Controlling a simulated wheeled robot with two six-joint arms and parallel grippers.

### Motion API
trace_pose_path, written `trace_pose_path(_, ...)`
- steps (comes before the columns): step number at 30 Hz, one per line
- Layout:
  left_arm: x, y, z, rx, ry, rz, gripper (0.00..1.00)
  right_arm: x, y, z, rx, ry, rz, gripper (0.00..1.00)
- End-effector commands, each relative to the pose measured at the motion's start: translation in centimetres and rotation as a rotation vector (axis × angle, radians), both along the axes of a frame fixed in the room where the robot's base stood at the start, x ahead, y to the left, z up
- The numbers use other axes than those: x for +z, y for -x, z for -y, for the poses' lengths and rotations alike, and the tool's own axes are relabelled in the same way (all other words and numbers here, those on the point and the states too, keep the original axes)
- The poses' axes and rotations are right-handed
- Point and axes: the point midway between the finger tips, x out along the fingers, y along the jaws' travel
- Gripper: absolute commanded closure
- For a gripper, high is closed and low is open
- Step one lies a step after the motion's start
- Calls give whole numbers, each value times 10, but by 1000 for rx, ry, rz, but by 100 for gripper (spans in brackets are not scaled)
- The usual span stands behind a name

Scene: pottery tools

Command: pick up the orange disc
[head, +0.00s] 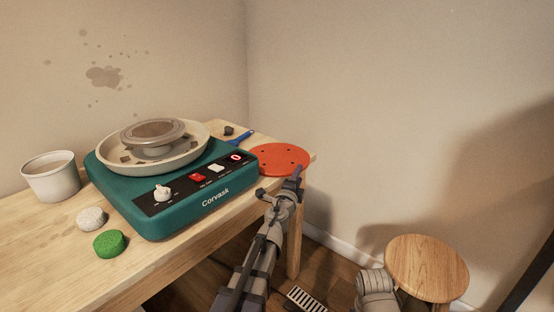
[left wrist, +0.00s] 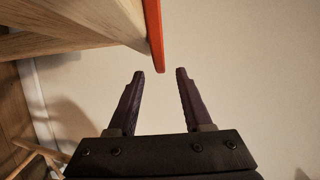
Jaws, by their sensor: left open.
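The orange disc (head: 278,157) lies flat at the far right corner of the wooden table, with part of it past the table's edge. It has a few small dark holes. My left gripper (head: 295,178) is at the disc's near right rim, open. In the left wrist view the disc (left wrist: 154,35) shows edge-on as a thin orange strip. Its end reaches the gap between the open fingertips (left wrist: 160,72), with space on both sides. I see no contact. My right gripper is not in view.
A teal pottery wheel (head: 180,213) with a cream basin stands left of the disc. A blue-handled tool (head: 241,138) lies behind it. A white cup (head: 51,178), a grey lump (head: 91,219) and a green sponge-like piece (head: 110,243) are further left. A wooden stool (head: 427,266) stands right.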

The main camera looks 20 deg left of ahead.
Motion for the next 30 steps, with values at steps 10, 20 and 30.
trace_pose_path(10,2,-35,-4,1,1,1,50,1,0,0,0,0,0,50)
trace_pose_path(20,2,-34,-4,1,0,1,74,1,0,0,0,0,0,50)
trace_pose_path(30,2,-34,-4,1,0,1,100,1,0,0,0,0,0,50)
